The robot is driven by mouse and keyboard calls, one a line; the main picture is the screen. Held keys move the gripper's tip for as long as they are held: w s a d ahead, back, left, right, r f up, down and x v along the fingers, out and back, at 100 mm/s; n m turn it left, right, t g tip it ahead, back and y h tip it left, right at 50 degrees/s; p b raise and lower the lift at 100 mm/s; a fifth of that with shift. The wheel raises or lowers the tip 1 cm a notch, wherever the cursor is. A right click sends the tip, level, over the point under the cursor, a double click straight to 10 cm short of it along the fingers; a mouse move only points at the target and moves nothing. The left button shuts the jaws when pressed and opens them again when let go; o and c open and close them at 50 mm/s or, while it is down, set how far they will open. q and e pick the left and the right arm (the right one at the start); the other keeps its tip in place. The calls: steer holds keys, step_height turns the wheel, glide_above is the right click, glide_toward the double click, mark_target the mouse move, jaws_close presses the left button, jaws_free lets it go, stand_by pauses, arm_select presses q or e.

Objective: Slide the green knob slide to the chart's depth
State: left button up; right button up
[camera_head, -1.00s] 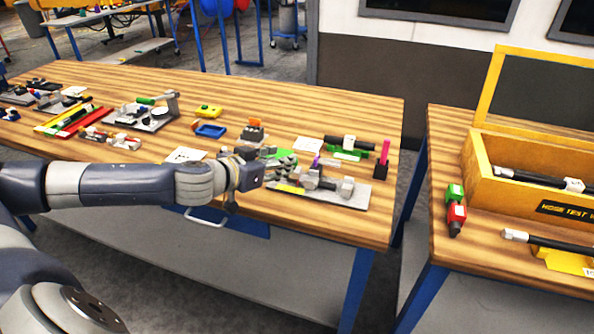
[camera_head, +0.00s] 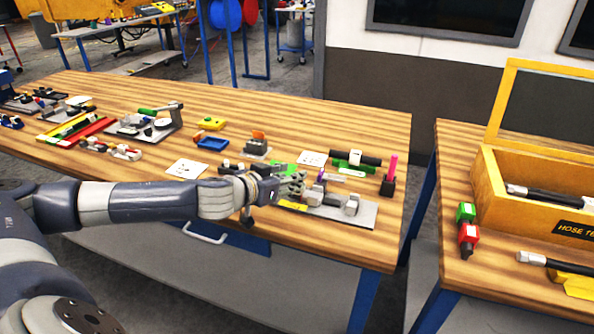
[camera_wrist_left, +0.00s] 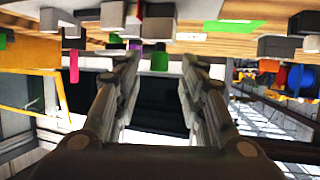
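My left gripper (camera_head: 292,187) reaches over the near edge of the table, at the left end of a grey plate (camera_head: 357,215) with metal parts on it. In the left wrist view, which is upside down, the two fingers (camera_wrist_left: 160,65) are apart with nothing clamped between them. A green knob-like piece (camera_wrist_left: 160,60) shows in the gap, beyond the fingertips; I cannot tell how far. In the head view the gripper may hide it. White printed cards lie at the left (camera_head: 187,168) and behind the plate (camera_head: 313,158); their print is unreadable. My right gripper is out of view.
A pink stick in a black block (camera_head: 388,183) stands right of the plate. A black cylinder on a green holder (camera_head: 352,162) lies behind it. A blue tray (camera_head: 212,143) and yellow box (camera_head: 211,123) sit farther back.

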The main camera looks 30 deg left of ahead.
arm_select(q)
steer(key=shift+p+x, duration=0.4)
steer(key=shift+x, duration=1.6)
jaws_close()
